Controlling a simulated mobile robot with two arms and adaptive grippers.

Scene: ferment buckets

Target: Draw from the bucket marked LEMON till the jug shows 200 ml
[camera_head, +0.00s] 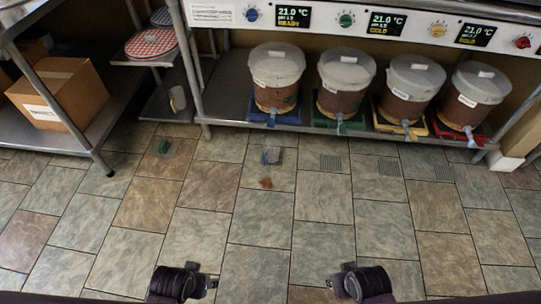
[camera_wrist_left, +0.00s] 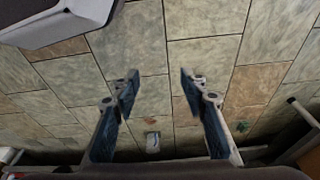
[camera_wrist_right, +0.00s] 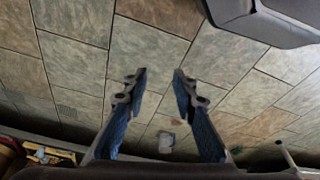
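Four lidded buckets with brown contents stand in a row on the shelf: over a blue mat (camera_head: 275,84), a green mat (camera_head: 346,82), a yellow mat (camera_head: 411,88) and a red mat (camera_head: 474,95). Each has a white label too small to read, so I cannot tell which is LEMON. Small taps show at their fronts. A pale handled vessel, perhaps the jug (camera_head: 177,99), stands on the low shelf to their left; no scale is readable. My left gripper (camera_wrist_left: 158,85) and right gripper (camera_wrist_right: 160,82) are open and empty, far from the buckets.
A cardboard box (camera_head: 57,92) sits on the left rack. On the floor lie a clear-and-blue item (camera_head: 272,156), a green item (camera_head: 164,147) and a reddish scrap (camera_head: 266,183). The near floor is clear.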

